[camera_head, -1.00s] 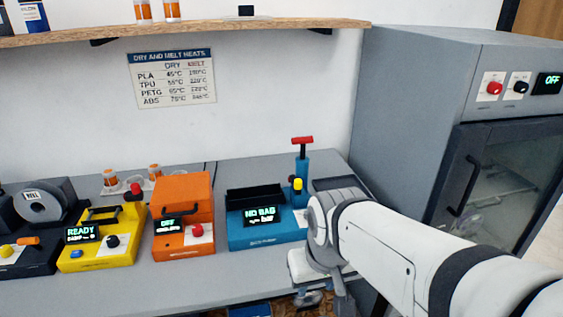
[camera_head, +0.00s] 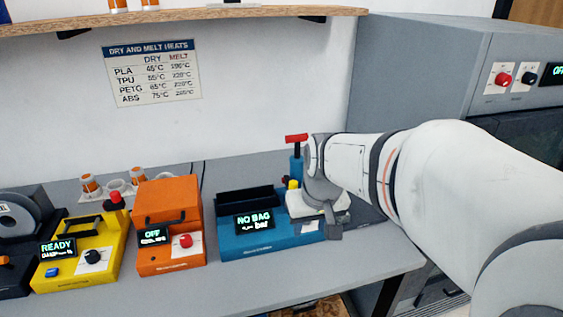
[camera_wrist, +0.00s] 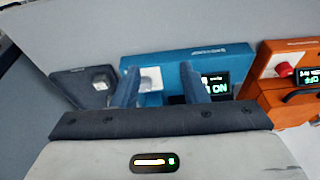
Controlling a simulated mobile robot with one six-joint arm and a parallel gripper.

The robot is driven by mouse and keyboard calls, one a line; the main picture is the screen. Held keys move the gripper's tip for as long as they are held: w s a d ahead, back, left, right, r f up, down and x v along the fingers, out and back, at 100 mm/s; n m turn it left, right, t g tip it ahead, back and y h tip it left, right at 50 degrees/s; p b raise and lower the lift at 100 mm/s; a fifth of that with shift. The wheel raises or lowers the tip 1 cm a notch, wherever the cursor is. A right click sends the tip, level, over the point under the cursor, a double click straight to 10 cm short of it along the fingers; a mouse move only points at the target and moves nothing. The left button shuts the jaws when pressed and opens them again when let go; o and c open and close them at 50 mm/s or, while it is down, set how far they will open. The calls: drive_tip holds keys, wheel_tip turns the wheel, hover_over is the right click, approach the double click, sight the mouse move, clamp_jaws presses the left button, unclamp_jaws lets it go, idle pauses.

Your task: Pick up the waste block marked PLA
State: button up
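A small pale grey block (camera_wrist: 102,83) sits in a dark tray (camera_wrist: 76,88) at the left of the wrist view. No marking on it is legible, so I cannot tell whether it is the PLA block. My gripper's two fingers (camera_wrist: 162,88) stand apart with nothing held between them. The tray and block lie to the left of the fingers in that view. In the head view my gripper (camera_head: 332,233) is over the right end of the bench, beside the blue machine, and the arm hides most of the tray area.
The blue machine (camera_head: 262,239) reads NO BAG and stands close to my gripper. An orange machine (camera_head: 170,222) reads OFF, and a yellow one (camera_head: 78,258) reads READY. A red-topped post (camera_head: 296,139) stands behind the gripper. A grey cabinet (camera_head: 420,60) stands at the right.

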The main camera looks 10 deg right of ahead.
drive_tip(key=w+d+f+t+b, duration=0.1)
drive_tip(key=w+d+f, duration=0.3)
drive_tip(key=w+d, duration=0.55)
drive_tip(key=w+d+f+b, duration=0.1)
drive_tip(key=w+d+f, duration=0.35)
drive_tip(key=w, duration=0.85)
drive_tip(key=w+f, duration=0.1)
drive_tip(key=f, duration=0.1)
drive_tip(key=w+d+f, duration=0.1)
drive_tip(key=f, duration=0.1)
drive_tip(key=w+d+f, duration=0.1)
drive_tip(key=f, duration=0.1)
drive_tip(key=shift+d, duration=0.15)
drive_tip(key=shift+f+t, duration=0.15)
drive_tip(key=shift+t, duration=0.15)
drive_tip(key=shift+c, duration=0.4)
drive_tip(key=c, duration=0.5)
drive_tip(key=shift+c, duration=0.2)
